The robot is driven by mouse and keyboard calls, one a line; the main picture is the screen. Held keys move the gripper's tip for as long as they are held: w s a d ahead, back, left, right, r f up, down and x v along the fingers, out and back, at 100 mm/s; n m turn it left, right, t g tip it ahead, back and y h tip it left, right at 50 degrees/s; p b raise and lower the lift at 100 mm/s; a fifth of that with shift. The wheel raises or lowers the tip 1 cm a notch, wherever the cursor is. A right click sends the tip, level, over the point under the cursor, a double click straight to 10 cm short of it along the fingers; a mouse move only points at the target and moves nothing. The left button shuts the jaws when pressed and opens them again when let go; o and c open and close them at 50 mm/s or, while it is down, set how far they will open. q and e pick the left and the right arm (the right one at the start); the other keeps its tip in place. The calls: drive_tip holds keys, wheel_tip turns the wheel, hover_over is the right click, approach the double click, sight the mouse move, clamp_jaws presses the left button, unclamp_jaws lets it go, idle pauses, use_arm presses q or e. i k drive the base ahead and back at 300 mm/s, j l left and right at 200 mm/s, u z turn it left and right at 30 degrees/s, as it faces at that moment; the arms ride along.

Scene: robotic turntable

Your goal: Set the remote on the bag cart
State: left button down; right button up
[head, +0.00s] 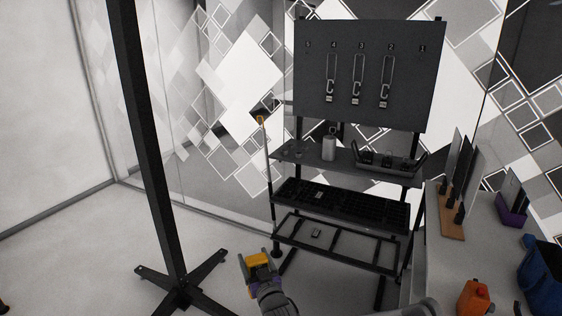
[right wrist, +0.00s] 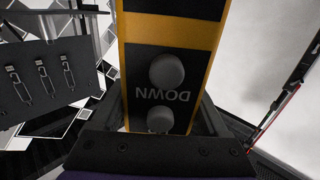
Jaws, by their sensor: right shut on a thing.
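The remote (right wrist: 172,35), black with yellow edges and round grey buttons, one marked DOWN, fills the middle of the right wrist view. My right gripper (head: 258,264) is shut on it, one finger on each side. In the head view the remote's yellow end (head: 258,259) shows at the bottom centre, in front of the cart. A dark wheeled rack with shelves, which I take for the bag cart (head: 285,154), stands beyond it, apart from the gripper. My left gripper is not in view.
A dark board (head: 368,65) with hanging tools tops the rack. A grey cylinder (head: 329,148) and a small tray (head: 392,160) sit on its upper shelf. A black post (head: 145,130) with splayed feet stands left. A bench at right holds an orange container (head: 474,298) and a blue bag (head: 543,278).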

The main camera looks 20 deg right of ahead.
sight(466, 270)
drive_tip(key=i+z, duration=0.4)
drive_tip(key=i, duration=0.2)
drive_tip(key=i+j+z, duration=0.2)
drive_tip(key=i+z, duration=0.15)
drive_tip(key=i, duration=0.2)
drive_tip(key=i+z, duration=0.25)
drive_tip(key=z, duration=0.2)
drive_tip(key=i+z, duration=0.25)
drive_tip(key=z, duration=0.15)
drive_tip(key=i+j+z, duration=0.15)
drive_tip(key=z, duration=0.3)
drive_tip(key=i+z, duration=0.2)
drive_tip(key=z, duration=0.2)
drive_tip(key=i+j+z, duration=0.2)
drive_tip(key=z, duration=0.15)
drive_tip(key=i+j+z, duration=0.2)
drive_tip(key=z, duration=0.2)
drive_tip(key=i+j+z, duration=0.4)
drive_tip(key=j+z, duration=0.15)
drive_tip(key=i+j+z, duration=0.15)
drive_tip(key=j+z, duration=0.15)
drive_tip(key=j, duration=0.15)
